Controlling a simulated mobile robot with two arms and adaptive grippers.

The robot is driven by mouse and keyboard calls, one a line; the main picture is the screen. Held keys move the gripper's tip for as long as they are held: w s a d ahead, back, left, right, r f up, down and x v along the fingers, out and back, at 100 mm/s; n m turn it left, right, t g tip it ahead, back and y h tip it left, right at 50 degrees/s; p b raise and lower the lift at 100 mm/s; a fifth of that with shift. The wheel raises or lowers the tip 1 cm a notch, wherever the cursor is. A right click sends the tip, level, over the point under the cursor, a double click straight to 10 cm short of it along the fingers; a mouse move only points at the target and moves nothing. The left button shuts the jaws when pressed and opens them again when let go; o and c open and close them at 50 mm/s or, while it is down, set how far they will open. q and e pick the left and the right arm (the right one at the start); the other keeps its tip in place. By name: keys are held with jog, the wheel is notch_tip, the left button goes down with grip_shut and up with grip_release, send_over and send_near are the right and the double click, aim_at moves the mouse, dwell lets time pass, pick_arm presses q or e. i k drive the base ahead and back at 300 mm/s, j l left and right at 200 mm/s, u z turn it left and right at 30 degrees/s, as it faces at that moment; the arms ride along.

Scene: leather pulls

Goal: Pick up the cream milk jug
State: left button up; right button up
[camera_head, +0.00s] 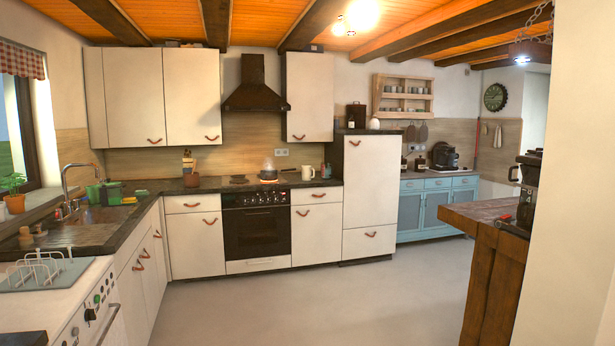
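A small cream jug (307,173) stands upright on the dark counter (330,183) along the back wall, to the right of the stove. It is far from me and small in the view, so its handle and spout are hard to make out. Neither of my grippers is in view.
A kettle (268,169) stands on the stove (257,220), left of the jug. A tall white cabinet (370,195) rises just right of the counter. A wooden table (490,219) juts in at the right, and a dish rack (45,271) stands at the left. The grey floor (290,305) between is clear.

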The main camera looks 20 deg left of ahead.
aim_at(306, 170)
jog(key=i+j+u, duration=0.3)
jog(key=i, duration=0.15)
jog(key=i+u, duration=0.25)
jog(key=i, duration=0.25)
jog(key=i+u, duration=0.25)
jog(key=i, duration=4.3)
